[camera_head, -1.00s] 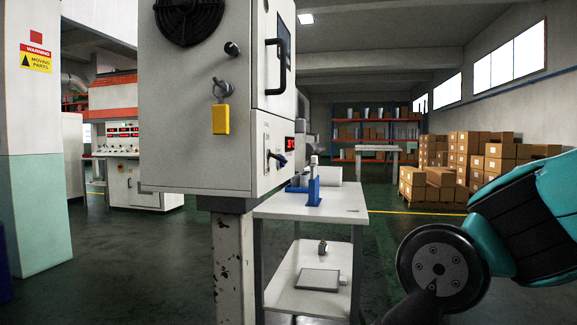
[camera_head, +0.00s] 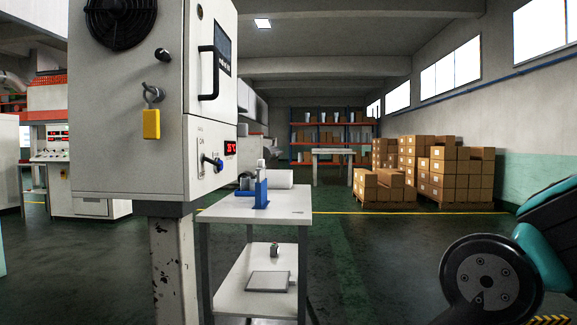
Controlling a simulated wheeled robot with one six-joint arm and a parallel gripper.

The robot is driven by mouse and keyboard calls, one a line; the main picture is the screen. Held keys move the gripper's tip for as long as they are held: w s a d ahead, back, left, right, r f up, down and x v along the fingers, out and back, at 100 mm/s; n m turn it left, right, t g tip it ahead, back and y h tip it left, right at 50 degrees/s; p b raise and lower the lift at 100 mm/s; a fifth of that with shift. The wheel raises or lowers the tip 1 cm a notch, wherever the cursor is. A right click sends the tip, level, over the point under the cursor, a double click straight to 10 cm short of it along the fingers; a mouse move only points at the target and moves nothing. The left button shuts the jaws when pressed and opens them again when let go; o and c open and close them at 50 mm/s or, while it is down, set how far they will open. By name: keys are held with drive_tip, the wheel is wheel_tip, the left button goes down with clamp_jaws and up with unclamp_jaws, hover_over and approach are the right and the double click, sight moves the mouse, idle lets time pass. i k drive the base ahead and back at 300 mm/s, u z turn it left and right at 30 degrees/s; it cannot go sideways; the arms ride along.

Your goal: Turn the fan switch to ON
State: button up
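A grey control cabinet (camera_head: 138,165) stands on a chipped post at the left. A round fan grille (camera_head: 120,20) is on the cabinet's other face, above a key lock with a yellow tag (camera_head: 151,124). Part of my arm shows at the lower right, well apart from the cabinet. My gripper is not in view.
A white two-level table (camera_head: 235,212) stands right of the post, with a blue fixture (camera_head: 261,193) and white roll on top. Stacked cartons (camera_head: 440,165) and shelving (camera_head: 330,135) are farther back. The green floor (camera_head: 380,270) between table and arm is clear.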

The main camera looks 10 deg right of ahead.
sight(209, 160)
drive_tip(key=u, duration=0.8)
drive_tip(key=k, duration=0.15)
drive_tip(key=z, duration=1.85)
drive_tip(key=i, duration=0.75)
drive_tip(key=u, duration=0.65)
drive_tip(key=i, duration=0.7)
drive_tip(key=u, duration=0.65)
